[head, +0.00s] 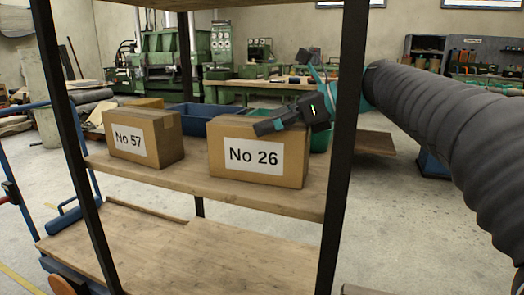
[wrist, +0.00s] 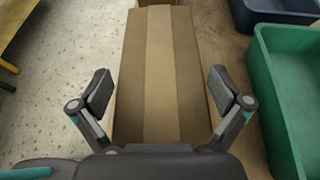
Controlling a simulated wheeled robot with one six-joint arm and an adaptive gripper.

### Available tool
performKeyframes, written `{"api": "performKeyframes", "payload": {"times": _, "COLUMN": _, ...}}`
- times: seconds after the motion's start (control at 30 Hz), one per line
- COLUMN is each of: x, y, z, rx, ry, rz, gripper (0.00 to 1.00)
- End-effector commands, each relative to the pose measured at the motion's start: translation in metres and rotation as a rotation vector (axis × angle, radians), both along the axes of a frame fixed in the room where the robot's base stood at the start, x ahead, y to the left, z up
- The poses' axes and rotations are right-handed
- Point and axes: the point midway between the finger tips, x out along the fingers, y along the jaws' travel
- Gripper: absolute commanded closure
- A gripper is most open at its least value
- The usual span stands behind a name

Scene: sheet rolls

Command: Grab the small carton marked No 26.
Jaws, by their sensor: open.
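The brown carton marked No 26 (head: 230,170) stands upright on the upper wooden shelf board, its white label facing the head camera. My gripper (head: 288,120) is at the top right of this carton, with one finger in front of its upper edge; the other finger is hidden in the head view. In the wrist view my gripper (wrist: 161,90) is open, with one finger on each side of the taped carton top (wrist: 160,60). I cannot tell whether the fingers touch it.
A carton marked No 57 (head: 165,140) stands to the left on the same board (head: 190,178). A green bin (wrist: 290,100) is close beside the right finger, and a blue bin (wrist: 280,14) is beyond it. Dark posts (head: 342,150) frame the shelf. The lower board (head: 180,250) is mostly clear.

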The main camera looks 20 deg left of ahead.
Motion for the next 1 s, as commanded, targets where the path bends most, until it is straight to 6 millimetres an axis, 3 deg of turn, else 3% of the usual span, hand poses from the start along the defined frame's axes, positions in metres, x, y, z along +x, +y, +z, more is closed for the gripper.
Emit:
{"api": "performKeyframes", "payload": {"times": 0.1, "x": 0.0, "y": 0.0, "z": 0.0, "rx": 0.0, "ry": 0.0, "rz": 0.0, "gripper": 0.0}}
{"api": "performKeyframes", "payload": {"times": 0.43, "x": 0.0, "y": 0.0, "z": 0.0, "rx": 0.0, "ry": 0.0, "rz": 0.001, "gripper": 0.81}}
{"api": "performKeyframes", "payload": {"times": 0.77, "x": -0.001, "y": 0.0, "z": 0.006, "rx": 0.003, "ry": -0.003, "rz": 0.0, "gripper": 0.81}}
{"api": "performKeyframes", "payload": {"times": 1.0, "x": 0.0, "y": -0.001, "z": 0.022, "rx": 0.003, "ry": -0.004, "rz": -0.001, "gripper": 0.81}}
